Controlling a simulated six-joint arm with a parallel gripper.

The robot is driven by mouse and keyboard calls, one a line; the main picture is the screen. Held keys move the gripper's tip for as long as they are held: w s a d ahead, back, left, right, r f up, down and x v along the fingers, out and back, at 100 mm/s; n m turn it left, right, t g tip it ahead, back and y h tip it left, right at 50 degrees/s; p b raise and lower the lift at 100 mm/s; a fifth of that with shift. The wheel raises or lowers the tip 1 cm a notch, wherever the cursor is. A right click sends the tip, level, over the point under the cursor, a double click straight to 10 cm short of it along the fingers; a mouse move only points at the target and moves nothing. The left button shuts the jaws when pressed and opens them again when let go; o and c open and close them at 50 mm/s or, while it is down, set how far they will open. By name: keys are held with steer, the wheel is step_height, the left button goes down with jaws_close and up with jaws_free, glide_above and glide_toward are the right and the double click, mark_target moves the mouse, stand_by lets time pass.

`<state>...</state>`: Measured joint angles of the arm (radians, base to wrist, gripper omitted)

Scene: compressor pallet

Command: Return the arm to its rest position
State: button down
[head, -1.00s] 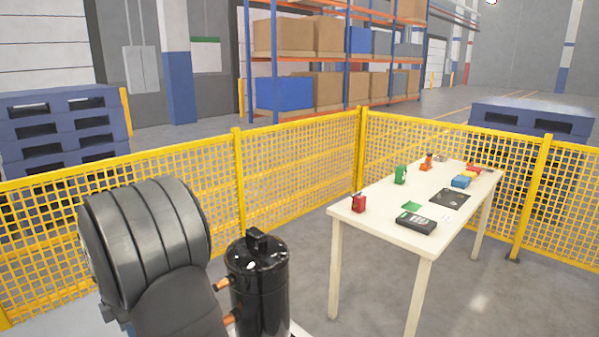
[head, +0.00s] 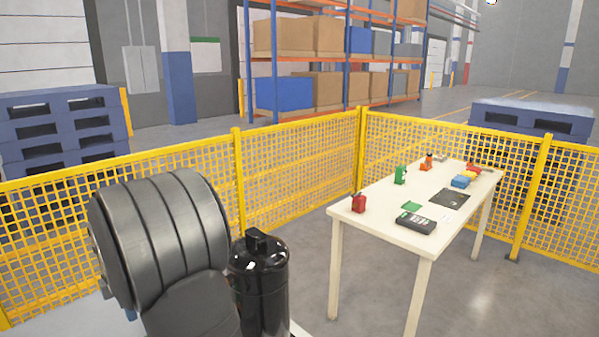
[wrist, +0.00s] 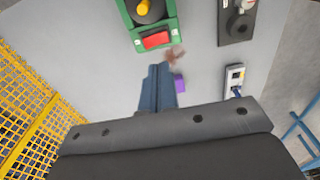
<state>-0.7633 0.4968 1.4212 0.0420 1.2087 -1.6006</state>
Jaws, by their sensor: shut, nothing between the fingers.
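My gripper (wrist: 162,78) shows in the wrist view with its blue-grey fingers together and nothing between them. It points toward a light grey surface (wrist: 200,75); the height above it is hard to judge. In the head view my dark, rounded arm link fills the lower left, and the gripper itself is out of sight there. A black compressor (head: 262,285) stands just right of my arm, partly hidden by it.
Yellow fencing (head: 300,160) stands behind. A white table (head: 385,225) holds small items at right.

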steer(key=w+d+r+y, duration=0.1)
steer(key=d+r+y, duration=0.1)
steer(key=r, duration=0.9)
steer(key=shift+w+d, duration=0.3)
steer(key=shift+d, duration=0.6)
